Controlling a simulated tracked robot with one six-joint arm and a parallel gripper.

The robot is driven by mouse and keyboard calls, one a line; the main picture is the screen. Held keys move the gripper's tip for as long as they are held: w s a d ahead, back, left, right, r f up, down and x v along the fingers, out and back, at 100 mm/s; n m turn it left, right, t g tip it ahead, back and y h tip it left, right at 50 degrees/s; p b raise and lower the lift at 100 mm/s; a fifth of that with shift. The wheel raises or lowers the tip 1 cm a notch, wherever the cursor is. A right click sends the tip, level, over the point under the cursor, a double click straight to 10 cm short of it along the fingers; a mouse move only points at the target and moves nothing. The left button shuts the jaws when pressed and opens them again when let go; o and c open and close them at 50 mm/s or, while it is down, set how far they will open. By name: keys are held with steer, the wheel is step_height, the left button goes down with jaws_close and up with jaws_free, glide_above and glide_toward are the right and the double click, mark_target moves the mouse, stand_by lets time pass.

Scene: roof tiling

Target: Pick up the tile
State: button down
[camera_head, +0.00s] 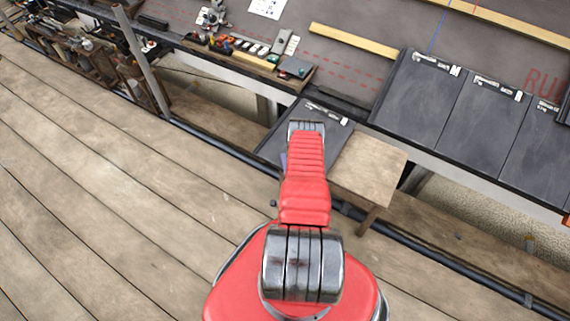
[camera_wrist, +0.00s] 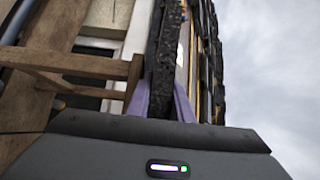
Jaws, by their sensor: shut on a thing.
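A dark grey tile (camera_head: 335,134) with a pale label strip along its upper edge shows behind the end of my red arm in the head view. My arm hides its middle. In the wrist view the tile (camera_wrist: 168,42) is a dark, rough-edged slab between the purple fingers of my gripper (camera_wrist: 163,98), which is shut on it. In the head view my gripper is mostly hidden by the arm. The tile overlaps the left part of a small wooden stand (camera_head: 372,172); I cannot tell whether they touch.
Several dark tiles (camera_head: 425,95) lie on the roof at the right. A wooden batten (camera_head: 352,40) crosses the roof membrane. A tray of tools (camera_head: 245,52) sits near the roof edge. A metal pole (camera_head: 142,60) stands at the left. The plank floor (camera_head: 90,200) at the left is clear.

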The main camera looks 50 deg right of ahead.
steer(key=shift+s+d+r, duration=0.2)
steer(key=shift+s+d, duration=0.1)
steer(key=shift+s, duration=2.7)
steer(key=shift+s+d+r, duration=0.25)
steer(key=shift+s, duration=2.7)
steer(key=shift+s+d+r, duration=0.2)
steer(key=shift+s+d, duration=0.1)
steer(key=shift+s, duration=2.7)
steer(key=c, duration=2.2)
jaws_free()
jaws_close()
